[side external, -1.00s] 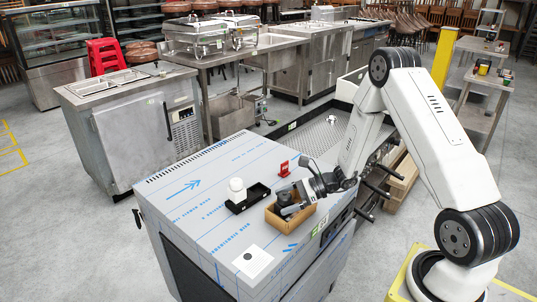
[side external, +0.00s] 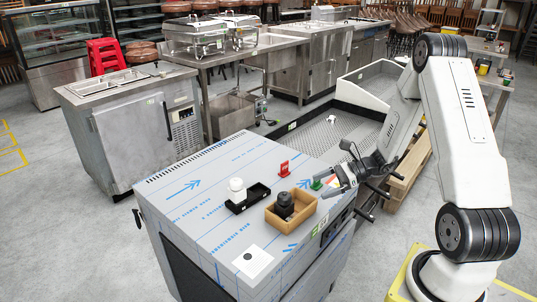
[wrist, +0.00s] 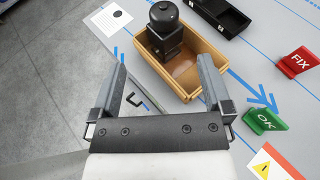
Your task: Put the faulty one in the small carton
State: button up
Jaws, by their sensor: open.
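The small carton (side external: 272,218) is a tan open box on the film-covered worktop; it also shows in the wrist view (wrist: 212,62). A black, round-topped object with a squarish base (side external: 285,203) stands inside it, near the left end in the wrist view (wrist: 164,30). A white, round-topped object (side external: 237,188) stands in a black open tray (side external: 260,193) beside the carton. My gripper (side external: 335,183) is open and empty, to the right of the carton and apart from it. In the wrist view its two fingers (wrist: 162,78) point towards the carton's near side.
A red FIX sign (wrist: 299,61) and a green OK sign (wrist: 264,121) stand right of the carton. A white card with a black dot (side external: 253,262) lies at the worktop's front. A warning label (wrist: 273,164) is near the OK sign. The worktop's back left is clear.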

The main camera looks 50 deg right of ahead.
dwell(0.6)
jog(key=s+a+r+n+g+h, duration=0.2)
jog(key=a+n+h, duration=0.3)
jog(key=a+n, duration=0.3)
jog(key=s+a+r+n+g+h, duration=0.3)
jog(key=a+n, duration=0.5)
jog(key=n, duration=0.9)
jog(key=shift+s+n+g+h, duration=0.3)
jog(key=shift+s+g+h, duration=0.4)
jog(key=shift+h, duration=0.5)
